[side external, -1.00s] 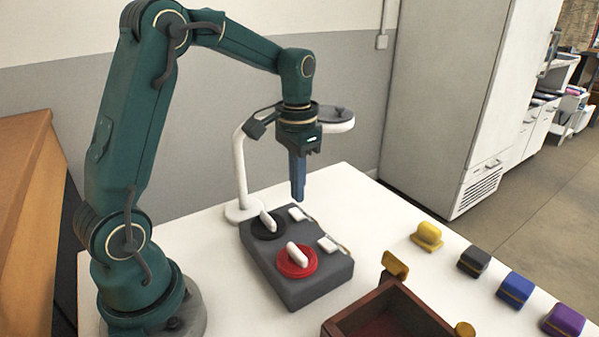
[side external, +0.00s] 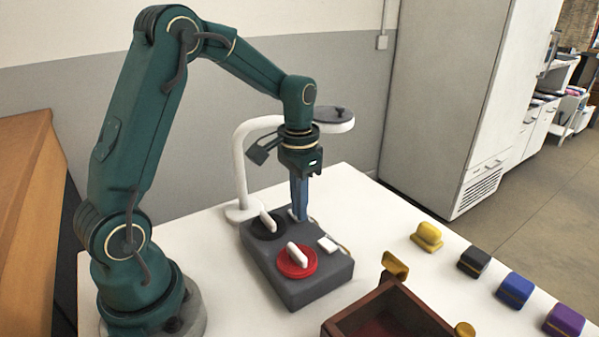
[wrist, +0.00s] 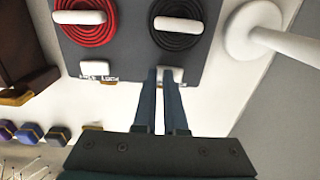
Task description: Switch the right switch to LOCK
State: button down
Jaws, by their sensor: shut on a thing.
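A dark grey box (side external: 310,293) on the white table carries a black dial (side external: 262,232) and a red dial (side external: 295,267), each with a white bar handle. Beside each dial is a small white switch. The one by the red dial (side external: 328,244) is clear, with small lettering that seems to read LOCK beside it in the wrist view. The other switch (wrist: 178,75), by the black dial, is mostly hidden by my fingers. My gripper (side external: 299,217) points down with its tips at that switch, shut on it. Its exact setting cannot be told.
A white curved stand (side external: 241,165) rises behind the box. A brown open-topped tray (side external: 355,328) is at the front. A yellow block (side external: 427,236), black block (side external: 474,261), blue block (side external: 515,289) and purple block (side external: 563,321) line the right. The table between box and blocks is free.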

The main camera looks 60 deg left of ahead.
jog(key=shift+f, duration=0.55)
jog(key=shift+s+a+r, duration=0.15)
jog(key=shift+a, duration=0.65)
notch_tip(320, 180, up, 15)
jog(key=shift+d, duration=0.45)
